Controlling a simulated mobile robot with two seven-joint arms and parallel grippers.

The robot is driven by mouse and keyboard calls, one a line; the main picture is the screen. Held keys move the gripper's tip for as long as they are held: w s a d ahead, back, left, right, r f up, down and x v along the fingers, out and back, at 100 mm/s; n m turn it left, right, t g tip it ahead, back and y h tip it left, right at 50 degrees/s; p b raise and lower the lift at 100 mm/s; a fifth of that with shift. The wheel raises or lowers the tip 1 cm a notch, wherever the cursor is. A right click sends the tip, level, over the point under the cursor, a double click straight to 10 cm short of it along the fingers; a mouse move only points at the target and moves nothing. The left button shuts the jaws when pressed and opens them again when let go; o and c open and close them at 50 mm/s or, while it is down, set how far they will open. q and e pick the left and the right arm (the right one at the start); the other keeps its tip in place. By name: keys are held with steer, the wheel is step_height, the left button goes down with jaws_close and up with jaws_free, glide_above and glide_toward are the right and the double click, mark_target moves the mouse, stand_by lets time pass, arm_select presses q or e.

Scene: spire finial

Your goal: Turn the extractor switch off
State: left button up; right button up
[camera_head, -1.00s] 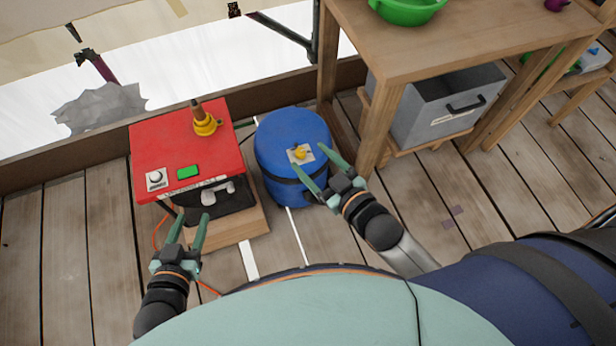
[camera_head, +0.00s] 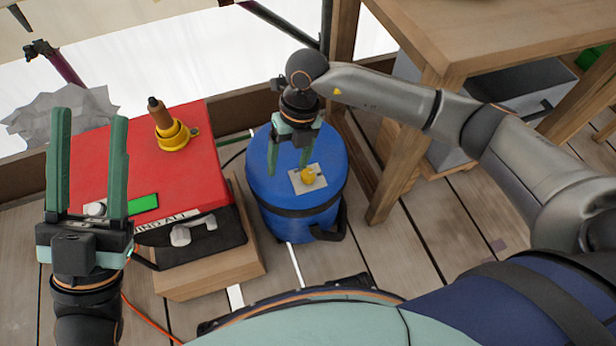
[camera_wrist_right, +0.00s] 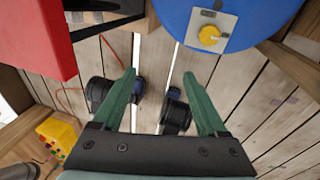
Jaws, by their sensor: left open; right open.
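The blue drum-shaped extractor (camera_head: 265,195) stands on the deck at the middle of the head view. Its yellow knob switch (camera_head: 309,176) sits on a pale square plate on top; the knob also shows at the upper right of the right wrist view (camera_wrist_right: 209,36). My right gripper (camera_head: 289,163) is open and empty, pointing down over the extractor's top, beside the knob on its left and apart from it in the wrist view. My left gripper (camera_head: 89,118) is open and empty, in front of the left part of the red box.
The red box (camera_head: 190,185), with a green button (camera_head: 142,204) and a yellow-based post (camera_head: 172,136), stands left of the extractor on a wooden block (camera_head: 215,275). A wooden table (camera_head: 490,35) with a grey bin (camera_head: 445,155) below is at right.

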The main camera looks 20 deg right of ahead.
mark_target(308, 174)
steer(key=w+d+t+h, duration=0.1)
steer(key=w+d+h, duration=0.2)
steer(key=w+d, duration=0.15)
arm_select(q)
steer(key=shift+m+h, duration=0.3)
steer(key=shift+h, duration=0.1)
steer(key=f+b, duration=0.5)
steer(key=shift+s+d, duration=0.3)
arm_select(e)
steer(key=shift+m, duration=0.4)
steer(key=f, duration=1.2)
steer(key=shift+s+d+f, duration=0.1)
steer(key=shift+s+d, duration=0.3)
jaws_close()
